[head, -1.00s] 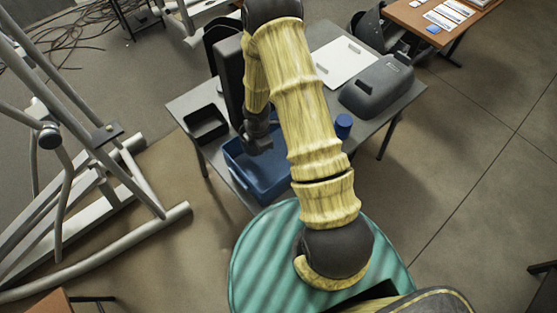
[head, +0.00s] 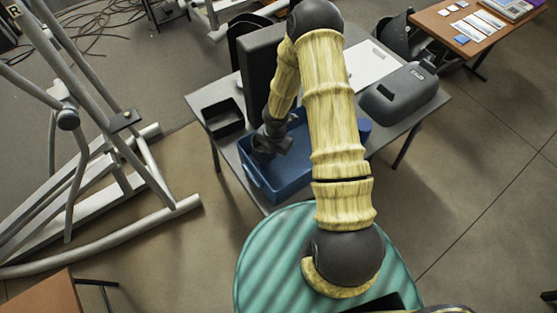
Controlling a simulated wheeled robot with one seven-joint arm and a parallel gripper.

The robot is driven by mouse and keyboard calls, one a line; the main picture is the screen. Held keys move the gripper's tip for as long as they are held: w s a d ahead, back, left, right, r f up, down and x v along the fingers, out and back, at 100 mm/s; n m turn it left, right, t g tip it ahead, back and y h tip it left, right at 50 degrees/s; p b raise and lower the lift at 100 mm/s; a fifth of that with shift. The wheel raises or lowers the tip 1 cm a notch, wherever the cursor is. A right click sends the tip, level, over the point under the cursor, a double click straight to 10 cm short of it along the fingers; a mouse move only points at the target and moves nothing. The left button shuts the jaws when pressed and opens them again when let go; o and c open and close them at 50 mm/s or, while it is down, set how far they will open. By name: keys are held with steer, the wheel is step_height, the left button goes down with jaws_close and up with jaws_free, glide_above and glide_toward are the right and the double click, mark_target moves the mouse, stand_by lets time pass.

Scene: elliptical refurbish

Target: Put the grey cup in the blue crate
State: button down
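The blue crate (head: 291,186) stands on the grey table near its front edge, partly covered by my arm. My gripper (head: 264,153) points down over the left part of the crate. It is small and dark here, and I cannot tell whether its fingers are open or shut. I cannot make out the grey cup for sure. It may be hidden by my arm or blend with the dark gripper.
A black tray (head: 222,118) is left of the crate, with a dark upright screen (head: 258,80) behind. A blue object (head: 365,128) peeks out right of my arm. A dark grey case (head: 400,93) and white board (head: 372,64) lie on the table's right side.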

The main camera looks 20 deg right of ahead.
steer(key=shift+f, duration=0.9)
steer(key=shift+f+b, duration=1.15)
steer(key=shift+f, duration=0.7)
steer(key=shift+f, duration=0.1)
steer(key=c, duration=1.6)
jaws_free()
steer(key=shift+c, duration=0.2)
step_height(320, 180, up, 12)
steer(key=p, duration=0.4)
steer(key=shift+s+d+p, duration=0.25)
steer(key=shift+p, duration=0.1)
